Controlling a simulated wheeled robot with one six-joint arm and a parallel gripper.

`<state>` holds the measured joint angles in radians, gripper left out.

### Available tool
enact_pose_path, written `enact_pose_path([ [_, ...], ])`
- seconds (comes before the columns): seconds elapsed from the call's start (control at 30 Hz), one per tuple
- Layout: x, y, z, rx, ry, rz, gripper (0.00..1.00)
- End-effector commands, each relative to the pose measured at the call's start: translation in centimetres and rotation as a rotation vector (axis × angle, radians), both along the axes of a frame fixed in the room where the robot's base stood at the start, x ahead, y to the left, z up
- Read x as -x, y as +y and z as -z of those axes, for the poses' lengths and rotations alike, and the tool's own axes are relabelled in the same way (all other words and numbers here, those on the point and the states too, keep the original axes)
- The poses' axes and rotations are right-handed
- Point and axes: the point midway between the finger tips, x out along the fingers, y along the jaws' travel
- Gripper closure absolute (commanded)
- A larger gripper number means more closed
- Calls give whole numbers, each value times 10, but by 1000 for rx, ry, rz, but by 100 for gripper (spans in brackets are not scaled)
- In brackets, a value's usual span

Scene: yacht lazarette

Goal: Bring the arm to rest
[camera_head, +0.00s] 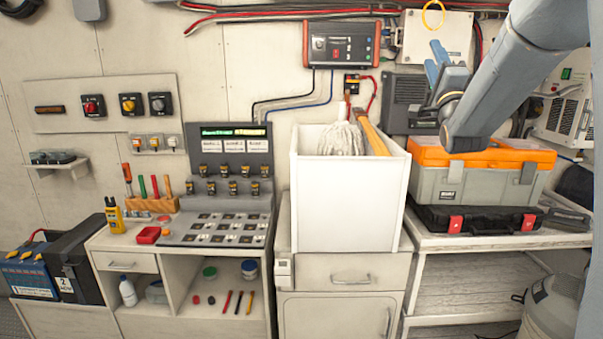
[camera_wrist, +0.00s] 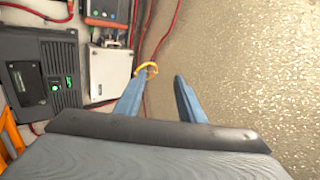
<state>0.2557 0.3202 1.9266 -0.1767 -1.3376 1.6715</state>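My gripper (camera_head: 437,62) is at the upper right in the head view, raised above the orange and grey toolbox, with its blue fingers upward. In the wrist view the two blue fingers of my gripper (camera_wrist: 160,77) stand apart with nothing between them. My grey arm comes in from the upper right of the head view and bends above the toolbox.
An orange-lidded toolbox (camera_head: 482,165) sits on a black case (camera_head: 477,219) below my arm. A yellow ring (camera_head: 433,14) shows by a white wall box (camera_head: 436,38); the ring (camera_wrist: 148,69) appears near the left fingertip. A white bin (camera_head: 348,200) stands left.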

Motion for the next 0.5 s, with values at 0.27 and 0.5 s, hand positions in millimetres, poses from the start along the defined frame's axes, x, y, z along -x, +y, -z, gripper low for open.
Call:
enact_pose_path([
  [0.27,-14,13,70,109,238,100,64],
  [0.5,-12,34,177,309,574,175,64],
])
